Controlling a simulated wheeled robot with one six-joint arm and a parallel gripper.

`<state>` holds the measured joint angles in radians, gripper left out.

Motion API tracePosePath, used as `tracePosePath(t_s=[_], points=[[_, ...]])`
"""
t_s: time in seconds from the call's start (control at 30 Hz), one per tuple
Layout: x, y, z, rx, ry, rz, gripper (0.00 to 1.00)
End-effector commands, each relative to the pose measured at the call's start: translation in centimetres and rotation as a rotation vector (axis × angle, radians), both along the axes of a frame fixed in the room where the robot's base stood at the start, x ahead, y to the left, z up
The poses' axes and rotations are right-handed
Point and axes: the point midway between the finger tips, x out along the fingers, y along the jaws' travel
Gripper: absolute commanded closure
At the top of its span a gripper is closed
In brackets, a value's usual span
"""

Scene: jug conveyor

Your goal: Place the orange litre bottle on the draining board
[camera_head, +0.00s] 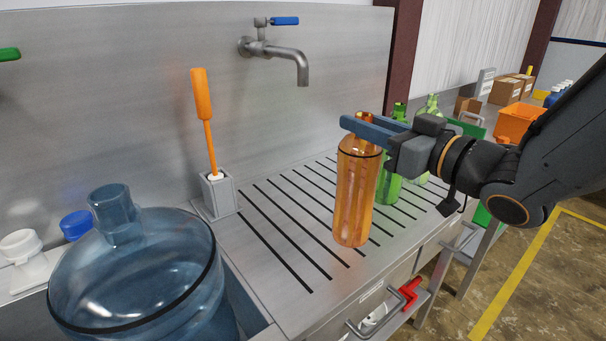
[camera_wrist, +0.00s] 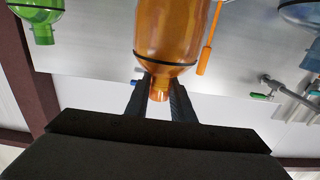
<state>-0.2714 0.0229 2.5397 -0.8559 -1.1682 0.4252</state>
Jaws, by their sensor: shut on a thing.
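The orange litre bottle (camera_head: 355,205) is upright, and my gripper (camera_head: 362,126) is shut on its neck. In the wrist view the orange bottle (camera_wrist: 170,35) appears upside down, with my gripper's two dark fingers (camera_wrist: 160,95) on either side of its neck. The draining board (camera_head: 285,225) is a grey metal surface with dark grooves. The bottle's base is over its front part; I cannot tell whether it touches the board or hangs just above it.
Green bottles (camera_head: 389,185) stand on the board behind and right of the orange one. A large blue jug (camera_head: 140,270) is at the left. The board's left part is clear.

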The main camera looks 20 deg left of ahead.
Motion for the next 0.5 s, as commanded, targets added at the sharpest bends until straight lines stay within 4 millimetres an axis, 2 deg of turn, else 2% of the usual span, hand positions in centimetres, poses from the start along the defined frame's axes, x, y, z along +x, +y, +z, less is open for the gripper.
tracePosePath(t_s=[0.5], points=[[6.1, 10.8, 0.1, -0.002, 0.002, 0.003, 1.00]])
